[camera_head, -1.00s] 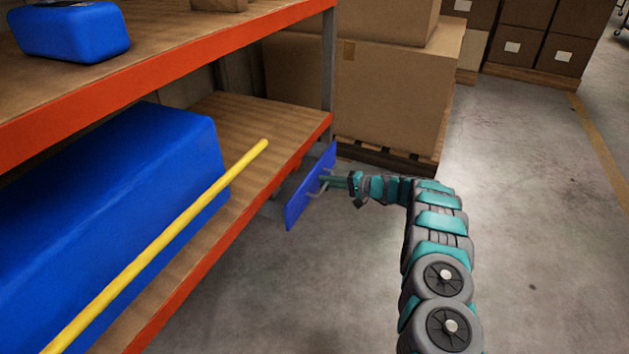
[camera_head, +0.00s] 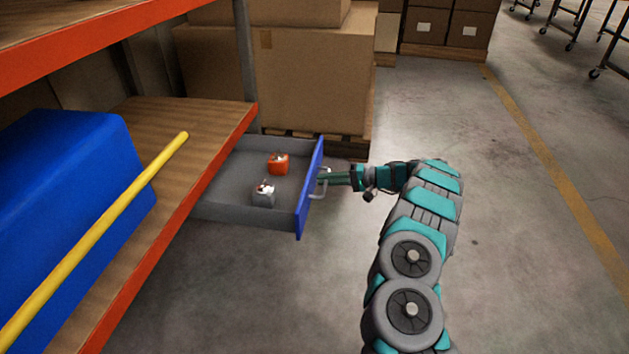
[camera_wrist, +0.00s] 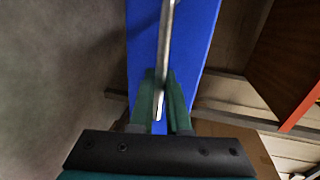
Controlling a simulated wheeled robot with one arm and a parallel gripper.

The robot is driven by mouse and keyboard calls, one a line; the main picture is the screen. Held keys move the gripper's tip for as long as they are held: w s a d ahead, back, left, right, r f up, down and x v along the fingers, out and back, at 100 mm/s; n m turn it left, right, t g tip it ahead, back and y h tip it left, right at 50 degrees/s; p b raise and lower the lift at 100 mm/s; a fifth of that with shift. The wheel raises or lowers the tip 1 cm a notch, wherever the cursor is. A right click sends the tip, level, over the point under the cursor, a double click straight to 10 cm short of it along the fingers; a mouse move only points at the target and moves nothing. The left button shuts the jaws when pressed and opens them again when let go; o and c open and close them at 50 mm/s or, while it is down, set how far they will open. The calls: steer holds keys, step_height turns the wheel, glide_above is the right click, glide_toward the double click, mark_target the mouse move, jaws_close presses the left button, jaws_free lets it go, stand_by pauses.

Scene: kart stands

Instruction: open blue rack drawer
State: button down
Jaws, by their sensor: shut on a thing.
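The blue-fronted rack drawer (camera_head: 310,190) is pulled out from under the wooden shelf in the head view. Its grey tray holds a red item (camera_head: 278,163) and a grey-white item (camera_head: 263,194). My gripper (camera_head: 326,178) is at the drawer's metal handle (camera_head: 318,190), on the outer side of the blue front. In the wrist view my gripper's green fingers (camera_wrist: 160,105) are shut around the handle bar (camera_wrist: 165,50), with the blue front (camera_wrist: 195,55) behind it.
The rack's orange shelf edge (camera_head: 190,210) runs along the left. A large blue object (camera_head: 70,190) and a yellow bar (camera_head: 100,235) are at the lower shelf. Cardboard boxes (camera_head: 310,80) stand behind the drawer.

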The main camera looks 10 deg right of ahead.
steer(key=shift+s+d, duration=0.1)
steer(key=shift+d, duration=0.2)
steer(key=c, duration=0.9)
jaws_free()
steer(key=shift+d, duration=0.1)
steer(key=v, duration=0.7)
steer(key=shift+s+d+p, duration=0.1)
steer(key=shift+d+p, duration=0.2)
